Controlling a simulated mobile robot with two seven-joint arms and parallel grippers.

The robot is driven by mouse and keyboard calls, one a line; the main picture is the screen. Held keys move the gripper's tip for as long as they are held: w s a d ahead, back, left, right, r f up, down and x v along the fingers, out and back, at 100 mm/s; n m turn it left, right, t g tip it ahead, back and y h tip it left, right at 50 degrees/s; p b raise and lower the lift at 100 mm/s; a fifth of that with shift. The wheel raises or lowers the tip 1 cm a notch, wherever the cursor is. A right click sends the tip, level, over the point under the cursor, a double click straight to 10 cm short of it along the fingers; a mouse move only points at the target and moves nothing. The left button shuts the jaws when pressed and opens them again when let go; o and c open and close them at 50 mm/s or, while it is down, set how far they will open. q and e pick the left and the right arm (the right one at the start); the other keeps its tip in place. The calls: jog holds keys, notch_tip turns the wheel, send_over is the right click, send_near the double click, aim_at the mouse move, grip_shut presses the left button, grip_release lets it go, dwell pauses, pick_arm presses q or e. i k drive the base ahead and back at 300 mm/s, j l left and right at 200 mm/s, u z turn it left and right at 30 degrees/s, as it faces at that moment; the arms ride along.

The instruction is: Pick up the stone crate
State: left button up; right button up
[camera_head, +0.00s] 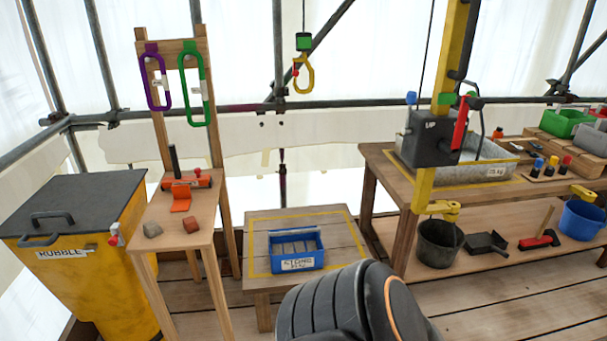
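The stone crate (298,266) is a small blue open-topped box with a white label on its front wall. It sits upright inside a yellow outlined square on a low wooden table (345,237). Grey blocks show inside it. A black rounded link with an orange ring, which looks like part of my own arm, rises from the bottom edge in front of the low table and covers its front right part. Neither gripper's fingers show.
A yellow rubble bin (110,285) stands at left beside a narrow wooden stand (190,226) with small blocks and an orange tool. A yellow hook (304,78) hangs above the low table. At right, a workbench (390,184) carries a grey trough (480,172); a black bucket (438,246) stands below.

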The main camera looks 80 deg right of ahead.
aim_at(301, 249)
jog(key=z, duration=2.5)
jog(key=i+u, duration=0.25)
jog(key=u, duration=0.2)
jog(key=i+l+u, duration=0.2)
jog(key=u, duration=0.3)
jog(key=i+l+u, duration=0.25)
jog(key=i+l, duration=0.45)
jog(key=l, duration=0.1)
